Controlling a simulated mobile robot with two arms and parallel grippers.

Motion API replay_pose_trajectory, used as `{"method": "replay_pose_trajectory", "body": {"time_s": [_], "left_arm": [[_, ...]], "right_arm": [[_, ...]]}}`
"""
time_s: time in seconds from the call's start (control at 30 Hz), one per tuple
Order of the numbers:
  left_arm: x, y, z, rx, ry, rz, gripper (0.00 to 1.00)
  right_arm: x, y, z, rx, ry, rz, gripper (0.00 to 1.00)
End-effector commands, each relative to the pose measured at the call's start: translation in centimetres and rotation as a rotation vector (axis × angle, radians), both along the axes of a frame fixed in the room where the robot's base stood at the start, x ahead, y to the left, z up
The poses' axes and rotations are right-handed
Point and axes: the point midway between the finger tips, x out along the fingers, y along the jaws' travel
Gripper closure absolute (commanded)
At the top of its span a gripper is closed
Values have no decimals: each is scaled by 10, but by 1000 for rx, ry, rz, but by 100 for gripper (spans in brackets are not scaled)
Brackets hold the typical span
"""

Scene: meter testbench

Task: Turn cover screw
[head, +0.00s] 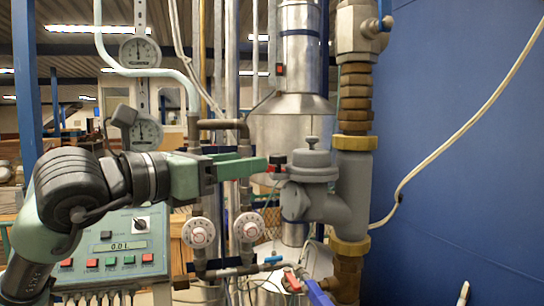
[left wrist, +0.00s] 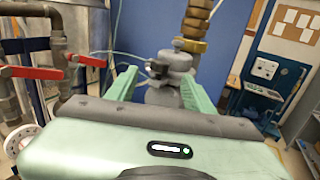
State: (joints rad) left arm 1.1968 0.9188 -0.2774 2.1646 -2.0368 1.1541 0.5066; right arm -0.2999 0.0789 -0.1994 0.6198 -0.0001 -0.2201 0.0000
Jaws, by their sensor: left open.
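A grey meter body with a domed cover (head: 311,172) is mounted on the thick pipe. A small knob (head: 312,143) tops the cover. A small black and red fitting (head: 277,163) sits at the cover's left side; I cannot tell which of these is the cover screw. My left gripper (head: 262,166) is open, its green fingers pointing right, tips close to the fitting. In the left wrist view, the gripper's fingers (left wrist: 158,74) are spread, with the grey cover (left wrist: 177,60) and the black fitting (left wrist: 156,69) seen between them. Contact cannot be told. My right gripper is not in view.
Two white round dials (head: 199,232) are below my left gripper. A control panel (head: 115,248) with buttons is at lower left. A red-handled valve (head: 292,281) is below the meter. A blue wall (head: 460,190) fills the right, with a loose cable.

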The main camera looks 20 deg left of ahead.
Motion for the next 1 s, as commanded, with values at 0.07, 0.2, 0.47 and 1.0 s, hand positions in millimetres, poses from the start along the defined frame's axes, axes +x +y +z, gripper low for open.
{"method": "replay_pose_trajectory", "body": {"time_s": [0.07,0.2,0.47,1.0], "left_arm": [[12,-8,3,0,4,-5,47],[32,-20,4,0,4,-7,47],[55,-32,2,0,1,-6,47],[57,-33,0,1,0,-6,100]], "right_arm": [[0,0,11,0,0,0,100],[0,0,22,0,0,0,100],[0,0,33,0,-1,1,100],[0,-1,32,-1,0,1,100]]}}
